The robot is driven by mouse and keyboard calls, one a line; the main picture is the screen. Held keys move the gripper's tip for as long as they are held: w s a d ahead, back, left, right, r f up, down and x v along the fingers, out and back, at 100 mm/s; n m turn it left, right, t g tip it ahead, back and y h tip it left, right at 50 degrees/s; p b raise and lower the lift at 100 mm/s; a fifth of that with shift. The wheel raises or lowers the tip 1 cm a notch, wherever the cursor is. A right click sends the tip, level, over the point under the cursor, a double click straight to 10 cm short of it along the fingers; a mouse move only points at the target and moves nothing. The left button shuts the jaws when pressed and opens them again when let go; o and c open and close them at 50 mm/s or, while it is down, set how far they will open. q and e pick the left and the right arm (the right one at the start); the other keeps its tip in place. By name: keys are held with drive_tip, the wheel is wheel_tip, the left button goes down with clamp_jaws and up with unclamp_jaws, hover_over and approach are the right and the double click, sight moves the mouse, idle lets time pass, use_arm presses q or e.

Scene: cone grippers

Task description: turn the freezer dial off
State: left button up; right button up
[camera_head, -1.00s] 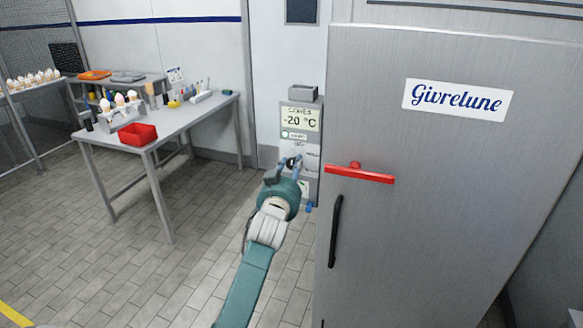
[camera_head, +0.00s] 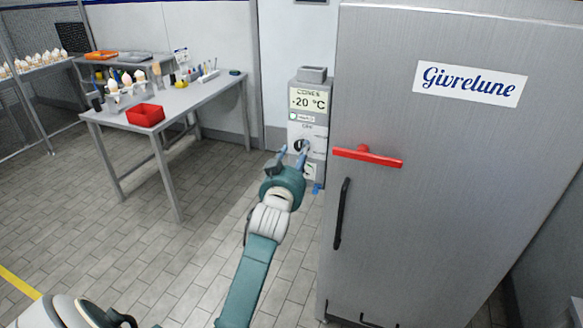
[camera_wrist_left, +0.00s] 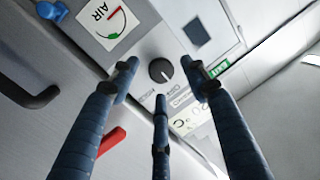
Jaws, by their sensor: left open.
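The freezer dial is a round black knob (camera_head: 301,146) on the grey control box (camera_head: 294,117), below its "-20 °C" display. In the left wrist view the dial (camera_wrist_left: 160,70) shows whole, with a pale pointer mark towards the lower right. The small lettering around it is not legible. My left gripper (camera_head: 293,153) is open and in front of the box, its fingertips close to the dial in the head view. My right gripper is not in view.
The steel freezer (camera_head: 430,215), with a red handle (camera_head: 368,155) and a black door bar (camera_head: 342,213), stands just right of the box. A table (camera_head: 183,98) with a red bin (camera_head: 145,115) and cones stands to the left. The tiled floor between is clear.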

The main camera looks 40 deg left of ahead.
use_arm(q)
drive_tip(key=v, duration=0.8)
drive_tip(key=shift+s+d, duration=0.15)
drive_tip(key=shift+s, duration=0.2)
drive_tip(key=s+d+f+m+g+h+b, duration=0.1)
drive_tip(key=d+f+g+h, duration=0.3)
drive_tip(key=f, duration=1.3)
drive_tip(key=d+f+m+g+h+b, duration=0.15)
drive_tip(key=d+f, duration=0.35)
drive_tip(key=f, duration=1.1)
drive_tip(key=s+d+f+m+g, duration=0.1)
drive_tip(key=s+d+f+g, duration=0.15)
drive_tip(key=s+f, duration=0.65)
drive_tip(key=s+d+f+m+g, duration=0.1)
drive_tip(key=s+d+f, duration=0.3)
drive_tip(key=f, duration=0.9)
drive_tip(key=s+f+g, duration=0.2)
drive_tip(key=s+f, duration=0.4)
drive_tip(key=s, duration=0.6)
drive_tip(key=s+f+g+b, duration=0.1)
drive_tip(key=s+f, duration=0.5)
drive_tip(key=s, duration=0.6)
drive_tip(key=s+f+g+h, duration=0.1)
drive_tip(key=s+f+g, duration=0.2)
drive_tip(key=s, duration=0.9)
wheel_tip(320, 180, down, 3)
drive_tip(key=shift+a+r+m+g, duration=0.1)
drive_tip(key=shift+a+m+g, duration=0.15)
drive_tip(key=shift+m+g, duration=0.1)
drive_tip(key=shift+s, duration=0.1)
